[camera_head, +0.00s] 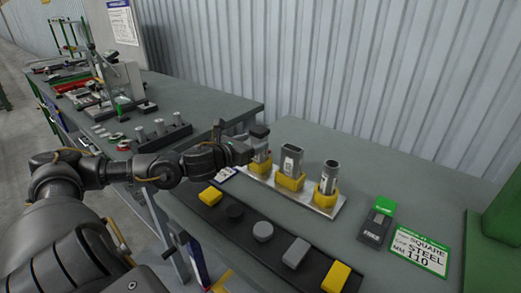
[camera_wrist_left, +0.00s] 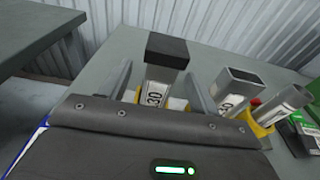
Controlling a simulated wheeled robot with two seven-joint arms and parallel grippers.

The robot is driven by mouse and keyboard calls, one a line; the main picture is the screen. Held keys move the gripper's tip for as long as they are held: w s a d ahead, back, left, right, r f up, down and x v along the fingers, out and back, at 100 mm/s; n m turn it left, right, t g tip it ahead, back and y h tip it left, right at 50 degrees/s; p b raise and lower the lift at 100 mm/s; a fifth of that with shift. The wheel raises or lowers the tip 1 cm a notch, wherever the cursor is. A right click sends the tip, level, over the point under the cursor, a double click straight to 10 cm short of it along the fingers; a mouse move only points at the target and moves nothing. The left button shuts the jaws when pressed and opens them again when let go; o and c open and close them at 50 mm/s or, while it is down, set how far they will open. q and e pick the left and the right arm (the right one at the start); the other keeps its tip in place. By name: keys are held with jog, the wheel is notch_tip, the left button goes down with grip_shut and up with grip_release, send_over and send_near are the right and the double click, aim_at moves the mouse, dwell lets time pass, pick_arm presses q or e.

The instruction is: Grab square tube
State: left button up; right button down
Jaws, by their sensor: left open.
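Three metal tubes stand upright in yellow holders on a metal plate. The left tube (camera_head: 261,153) has a dark block-like top and a label reading 30; it also shows in the left wrist view (camera_wrist_left: 157,90). The middle tube (camera_head: 291,160) is hollow and square-edged, and stands at the right in the left wrist view (camera_wrist_left: 237,92). The right tube (camera_head: 329,176) is round. My left gripper (camera_head: 250,138) is open at the left tube, its fingers (camera_wrist_left: 160,88) on either side of it. Contact cannot be told. My right gripper is out of view.
A dark strip (camera_head: 270,250) with yellow, black and grey pieces lies in front of the holders. A green-and-white sign reading SQUARE STEEL (camera_head: 419,250) and a green-black box (camera_head: 377,221) lie to the right. A cluttered bench (camera_head: 215,100) stands at the left; a corrugated wall is behind.

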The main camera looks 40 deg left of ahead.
pick_arm(q)
jog(key=shift+w+d, duration=0.1)
jog(key=shift+w, duration=0.1)
jog(key=shift+w+r+p, duration=0.15)
jog(key=shift+w+p, duration=0.15)
jog(key=shift+w, duration=0.05)
jog(key=w, duration=0.1)
jog(key=w+p, duration=0.2)
jog(key=w, duration=0.1)
jog(key=shift+w+f, duration=0.1)
jog(key=shift+f, duration=0.25)
jog(key=shift+w+f, duration=0.15)
jog(key=c, duration=1.1)
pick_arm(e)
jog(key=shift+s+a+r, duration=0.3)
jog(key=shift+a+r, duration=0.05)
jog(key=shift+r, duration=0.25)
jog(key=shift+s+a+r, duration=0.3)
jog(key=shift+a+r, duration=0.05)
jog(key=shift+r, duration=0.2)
pick_arm(q)
jog(key=shift+c, duration=0.2)
